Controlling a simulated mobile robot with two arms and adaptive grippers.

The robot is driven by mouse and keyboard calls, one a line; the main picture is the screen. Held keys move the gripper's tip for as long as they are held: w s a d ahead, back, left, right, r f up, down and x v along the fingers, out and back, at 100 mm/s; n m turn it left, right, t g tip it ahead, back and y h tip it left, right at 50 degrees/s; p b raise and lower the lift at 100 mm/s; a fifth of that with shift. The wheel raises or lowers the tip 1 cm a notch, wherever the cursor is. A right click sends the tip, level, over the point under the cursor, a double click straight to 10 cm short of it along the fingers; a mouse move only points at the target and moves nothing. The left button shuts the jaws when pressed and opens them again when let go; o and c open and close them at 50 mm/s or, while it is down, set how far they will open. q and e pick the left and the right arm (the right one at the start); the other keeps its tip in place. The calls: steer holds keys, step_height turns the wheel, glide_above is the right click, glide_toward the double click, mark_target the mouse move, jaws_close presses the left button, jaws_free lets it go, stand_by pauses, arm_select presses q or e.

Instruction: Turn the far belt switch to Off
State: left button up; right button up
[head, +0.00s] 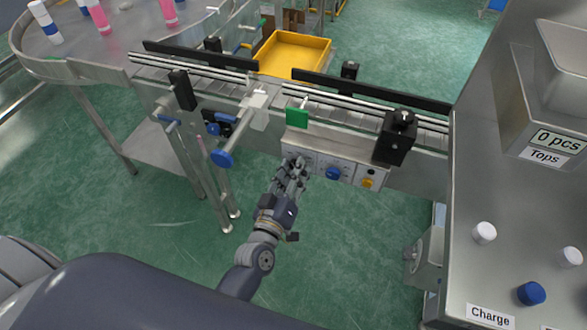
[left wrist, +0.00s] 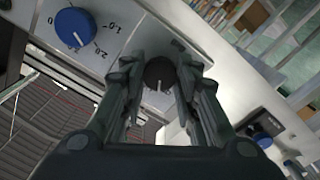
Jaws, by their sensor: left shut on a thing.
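My left gripper (head: 291,166) reaches up to the control panel (head: 310,160) on the conveyor's near side. In the left wrist view the gripper's fingers (left wrist: 160,75) are shut on a dark round switch knob (left wrist: 158,71) with a pale pointer line, one finger on each side. The pointer line faces down in that picture. The switch's label cannot be read, and in the head view the hand hides the knob. A blue dial (head: 333,173) sits just right of the hand; it also shows in the left wrist view (left wrist: 73,27), with numbers around it. My right gripper is not in view.
A yellow button (head: 367,183) is at the panel's right end. A blue handwheel (head: 222,158) sticks out left of the hand. The conveyor rail (head: 375,90) runs above, with a yellow bin (head: 293,55) behind. A steel table (head: 480,270) with caps stands right.

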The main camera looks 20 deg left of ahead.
arm_select(q)
steer(key=shift+n, duration=1.6)
steer(key=o, duration=1.1)
steer(key=shift+c, duration=0.2)
steer(key=s, duration=1.2)
steer(key=shift+a, duration=0.2)
